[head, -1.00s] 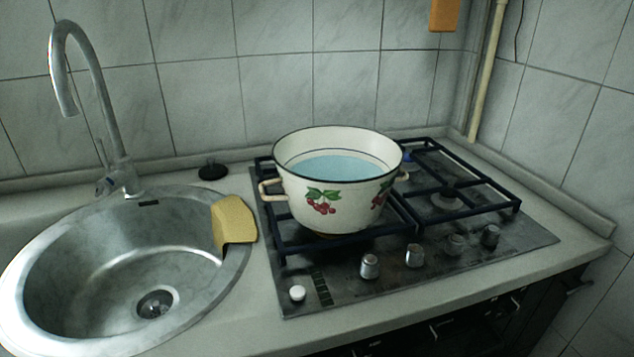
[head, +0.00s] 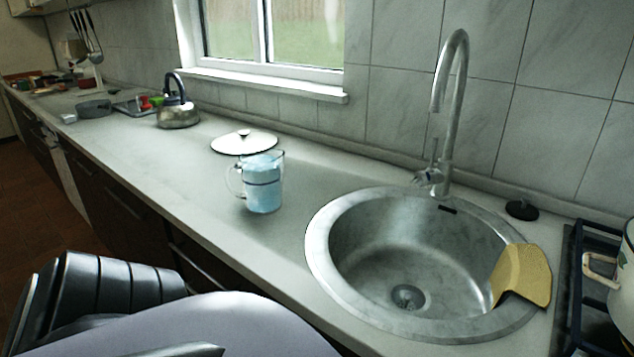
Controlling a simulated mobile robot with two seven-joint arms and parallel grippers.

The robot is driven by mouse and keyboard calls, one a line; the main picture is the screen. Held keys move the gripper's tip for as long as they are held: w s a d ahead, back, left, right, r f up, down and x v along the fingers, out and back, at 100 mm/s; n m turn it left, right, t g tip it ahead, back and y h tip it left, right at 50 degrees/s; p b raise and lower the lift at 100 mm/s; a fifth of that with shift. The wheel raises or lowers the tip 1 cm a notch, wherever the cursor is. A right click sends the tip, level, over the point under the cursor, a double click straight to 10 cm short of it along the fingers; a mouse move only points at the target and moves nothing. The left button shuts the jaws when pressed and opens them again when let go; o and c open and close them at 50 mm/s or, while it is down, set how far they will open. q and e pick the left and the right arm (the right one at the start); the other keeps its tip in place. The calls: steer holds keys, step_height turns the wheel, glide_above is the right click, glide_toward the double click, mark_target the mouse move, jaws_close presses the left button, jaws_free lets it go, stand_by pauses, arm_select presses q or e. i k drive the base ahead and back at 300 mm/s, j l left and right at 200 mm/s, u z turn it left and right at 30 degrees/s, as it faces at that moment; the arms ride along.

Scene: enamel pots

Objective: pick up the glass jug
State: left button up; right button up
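The glass jug (head: 262,183) stands upright on the counter to the left of the sink. It holds pale blue liquid, and its handle points left. Part of my own arm shows at the bottom left of the head view, nearer than the jug and apart from it. Neither gripper's fingers can be made out. Nothing is touching the jug.
A white pot lid (head: 244,143) lies just behind the jug. A kettle (head: 178,108) stands further left. The sink (head: 420,262) with a tall tap (head: 455,95) and a yellow cloth (head: 522,275) is to the right. The enamel pot (head: 625,270) is at the right edge.

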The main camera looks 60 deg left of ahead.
mark_target(262, 169)
steer(key=j+u, duration=0.1)
steer(key=u, duration=0.3)
steer(key=j+u, duration=0.15)
steer(key=u, duration=0.3)
steer(key=l+u, duration=0.1)
steer(key=u, duration=0.8)
steer(key=k+l+u, duration=0.1)
steer(key=u, duration=0.3)
steer(key=z, duration=2.15)
steer(key=u, duration=2.1)
